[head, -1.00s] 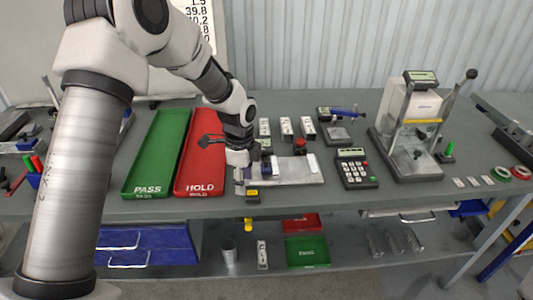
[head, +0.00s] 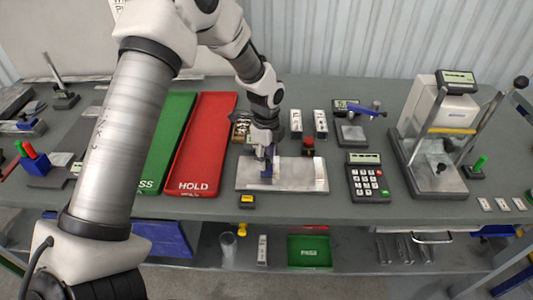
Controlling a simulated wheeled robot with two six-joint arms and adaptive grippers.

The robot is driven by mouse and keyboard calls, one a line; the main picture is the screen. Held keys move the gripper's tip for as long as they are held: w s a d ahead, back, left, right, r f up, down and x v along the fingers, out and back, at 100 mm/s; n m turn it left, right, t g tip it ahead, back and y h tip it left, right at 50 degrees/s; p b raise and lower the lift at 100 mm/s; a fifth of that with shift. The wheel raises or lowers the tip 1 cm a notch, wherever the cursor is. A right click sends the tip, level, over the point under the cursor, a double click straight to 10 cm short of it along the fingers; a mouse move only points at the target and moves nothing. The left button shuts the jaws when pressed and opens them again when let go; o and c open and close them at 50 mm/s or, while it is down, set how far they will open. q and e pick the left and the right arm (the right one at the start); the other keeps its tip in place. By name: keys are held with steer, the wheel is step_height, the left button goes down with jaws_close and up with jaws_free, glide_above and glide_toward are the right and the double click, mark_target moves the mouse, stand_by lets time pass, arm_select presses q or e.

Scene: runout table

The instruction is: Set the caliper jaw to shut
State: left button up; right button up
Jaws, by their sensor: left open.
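A light metal fixture plate (head: 294,180) lies on the table at the middle of the head view, with a pale block at its right end. My left gripper (head: 267,172) points down over the plate's left part. Its fingers are open, with a dark blue piece at their tips. I cannot tell whether it touches anything. The gripper and wrist hide part of the plate and what stands behind it. I cannot clearly pick out the caliper or its jaw. My right gripper is not in view.
The red HOLD tray (head: 200,150) and green PASS tray (head: 157,177) lie left of the plate. A keypad box (head: 368,178) stands to its right, a tall press-like gauge (head: 440,125) farther right. A small black-and-yellow block (head: 247,201) sits in front.

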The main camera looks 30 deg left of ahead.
arm_select(q)
steer(key=shift+w+f, duration=0.2)
steer(key=shift+f, duration=0.1)
steer(key=shift+s+r, duration=0.15)
steer(key=shift+s, duration=0.05)
steer(key=shift+s+r, duration=0.1)
steer(key=shift+s, duration=0.1)
steer(key=c, duration=0.5)
steer(key=shift+d, duration=0.1)
jaws_close()
steer(key=shift+w, duration=0.1)
steer(key=w+d, duration=0.1)
steer(key=d, duration=0.2)
steer(key=w+d, duration=0.2)
steer(key=w+d+p, duration=0.1)
steer(key=w+d, duration=0.1)
steer(key=d, duration=0.1)
steer(key=shift+d, duration=0.35)
steer(key=shift+w+f, duration=0.1)
steer(key=shift+f, duration=0.1)
